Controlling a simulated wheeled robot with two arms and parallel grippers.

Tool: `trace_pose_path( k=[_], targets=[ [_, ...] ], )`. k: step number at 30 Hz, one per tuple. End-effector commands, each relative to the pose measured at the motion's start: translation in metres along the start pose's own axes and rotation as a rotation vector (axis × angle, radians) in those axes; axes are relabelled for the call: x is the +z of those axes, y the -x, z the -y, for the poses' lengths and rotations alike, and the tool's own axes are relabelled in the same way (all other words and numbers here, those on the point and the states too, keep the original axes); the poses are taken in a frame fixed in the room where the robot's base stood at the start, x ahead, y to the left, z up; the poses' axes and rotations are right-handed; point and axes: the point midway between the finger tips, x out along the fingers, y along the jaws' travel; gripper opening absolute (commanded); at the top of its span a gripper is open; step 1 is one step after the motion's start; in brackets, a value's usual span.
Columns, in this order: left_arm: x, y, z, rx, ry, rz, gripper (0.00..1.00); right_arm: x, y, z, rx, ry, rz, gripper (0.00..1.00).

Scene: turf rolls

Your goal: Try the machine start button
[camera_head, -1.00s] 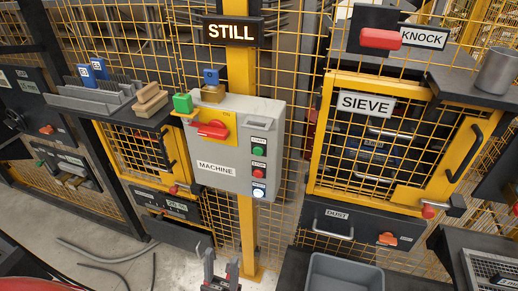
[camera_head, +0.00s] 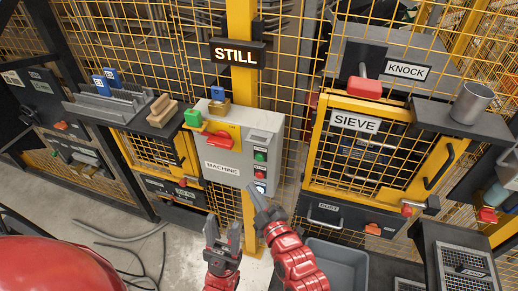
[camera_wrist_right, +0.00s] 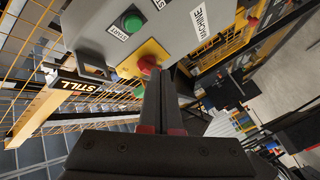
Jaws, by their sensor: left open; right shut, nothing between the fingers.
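The grey machine box (camera_head: 232,178) is fixed to a yellow post. In the right wrist view, the green button (camera_wrist_right: 131,21) has a START label. A red handle (camera_head: 217,139) sits on a yellow plate, beside a green block (camera_head: 193,117). My right gripper (camera_head: 254,190) is shut and empty, its tip overlapping the box's lower right corner; contact cannot be told. It also shows in the right wrist view (camera_wrist_right: 162,78). My left gripper (camera_head: 223,228) is open and empty below the box.
A lit STILL sign (camera_head: 237,53) hangs above the box. The SIEVE door (camera_head: 312,150) is at right, with a KNOCK handle (camera_head: 365,87) above. A grey bin (camera_head: 345,262) stands near my right arm. Yellow mesh surrounds everything. Hoses lie on the floor at left.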

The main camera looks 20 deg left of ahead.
Motion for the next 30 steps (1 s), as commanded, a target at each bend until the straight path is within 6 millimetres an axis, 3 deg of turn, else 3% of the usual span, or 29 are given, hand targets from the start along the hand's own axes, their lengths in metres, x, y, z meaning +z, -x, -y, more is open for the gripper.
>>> trace_pose_path(
  k=[4,17,30],
  targets=[
    [-0.001,-0.005,0.0,0.0,0.0,0.0,0.5,-0.012,-0.001,0.012,-0.062,0.032,-0.003,0.0],
    [0.0,-0.002,0.0,0.0,0.0,0.0,0.5,-0.007,-0.005,0.011,-0.061,0.033,0.0,0.0],
    [0.002,0.013,-0.001,0.0,0.0,0.0,0.5,0.021,-0.047,-0.018,-0.057,0.033,-0.001,0.0]
  ],
)
